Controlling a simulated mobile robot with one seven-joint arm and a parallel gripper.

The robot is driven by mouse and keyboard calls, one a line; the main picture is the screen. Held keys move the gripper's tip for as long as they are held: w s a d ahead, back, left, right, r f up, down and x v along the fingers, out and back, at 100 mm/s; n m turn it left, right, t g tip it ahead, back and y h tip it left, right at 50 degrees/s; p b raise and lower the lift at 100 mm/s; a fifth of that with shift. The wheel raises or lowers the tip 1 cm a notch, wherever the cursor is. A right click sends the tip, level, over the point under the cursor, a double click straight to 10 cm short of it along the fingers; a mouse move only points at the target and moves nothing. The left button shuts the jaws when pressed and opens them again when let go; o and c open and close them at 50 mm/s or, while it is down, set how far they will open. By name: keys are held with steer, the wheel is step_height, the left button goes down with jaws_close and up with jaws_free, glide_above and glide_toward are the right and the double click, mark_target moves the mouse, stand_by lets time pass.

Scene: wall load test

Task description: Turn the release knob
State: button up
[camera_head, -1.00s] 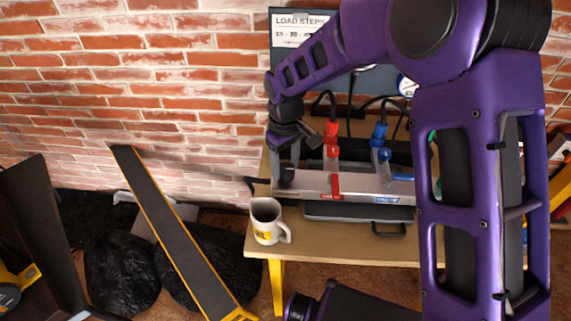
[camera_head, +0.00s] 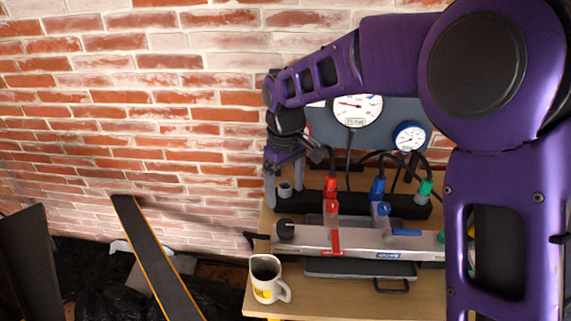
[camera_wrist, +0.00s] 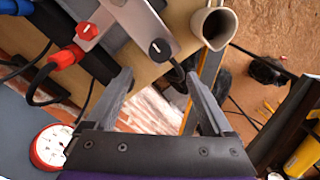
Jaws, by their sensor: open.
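A round black knob (camera_head: 286,229) sits on the left end of a silver manifold bar (camera_head: 350,241) on the table. It also shows in the wrist view (camera_wrist: 160,50), with a small white mark on its top. My gripper (camera_head: 284,177) is open and empty, above and behind the knob in the head view. In the wrist view the open fingertips (camera_wrist: 158,78) point toward the knob, with a visible gap between them and it. A red lever (camera_head: 335,241) and a blue lever (camera_head: 405,232) are on the same bar.
A white mug (camera_head: 265,279) stands close to the knob at the table's front left. Red, blue and green hose fittings with black hoses rise behind the bar. Pressure gauges (camera_head: 356,108) hang on the panel behind. The brick wall is close behind the table.

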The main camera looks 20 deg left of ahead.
step_height(320, 180, up, 6)
steer(key=shift+r, duration=0.25)
stand_by(0.4)
